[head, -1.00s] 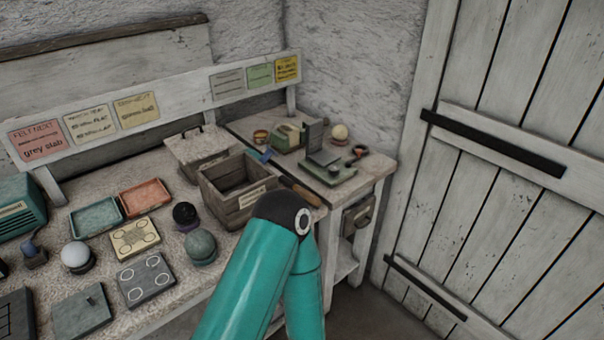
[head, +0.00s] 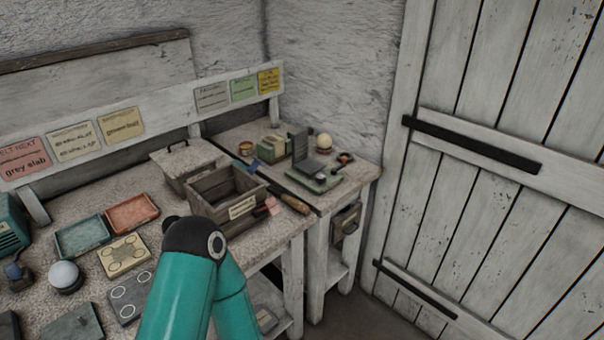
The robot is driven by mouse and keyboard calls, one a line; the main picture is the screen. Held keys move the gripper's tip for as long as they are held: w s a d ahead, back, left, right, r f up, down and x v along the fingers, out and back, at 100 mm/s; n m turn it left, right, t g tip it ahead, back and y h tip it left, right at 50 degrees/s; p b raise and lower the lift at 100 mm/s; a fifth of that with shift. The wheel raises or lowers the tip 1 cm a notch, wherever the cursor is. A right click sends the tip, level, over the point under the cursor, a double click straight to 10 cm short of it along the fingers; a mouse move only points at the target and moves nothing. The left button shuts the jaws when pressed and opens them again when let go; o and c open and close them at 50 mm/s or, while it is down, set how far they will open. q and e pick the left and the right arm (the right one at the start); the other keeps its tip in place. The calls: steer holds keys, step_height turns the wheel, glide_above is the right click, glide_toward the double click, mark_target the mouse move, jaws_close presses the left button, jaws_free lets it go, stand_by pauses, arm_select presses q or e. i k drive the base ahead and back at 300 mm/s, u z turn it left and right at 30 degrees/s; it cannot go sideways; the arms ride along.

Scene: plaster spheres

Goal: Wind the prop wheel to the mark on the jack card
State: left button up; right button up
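A small device with a green base (head: 314,181) and a raised dark grey plate (head: 299,144) stands on the far right bench. A small dark round part with some red (head: 345,157) sits at its right end; it may be the prop wheel, but it is too small to be sure. Three cards hang on the rail above: grey (head: 211,96), green (head: 243,89) and yellow (head: 269,81). Their writing is too small to read, so I cannot tell which is the jack card. One teal arm of mine rises from the bottom, well short of the device. Neither gripper shows.
An open wooden crate (head: 206,203) and a lidded box (head: 167,167) stand on the near bench. A green tray (head: 82,243), a red tray (head: 132,219) and a white sphere (head: 64,275) are at left. A pale sphere (head: 323,141) stands behind the device. A plank door (head: 480,220) is at right.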

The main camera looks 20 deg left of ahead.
mark_target(320, 179)
steer(key=z, duration=0.05)
steer(key=i, duration=1)
steer(key=u, duration=0.1)
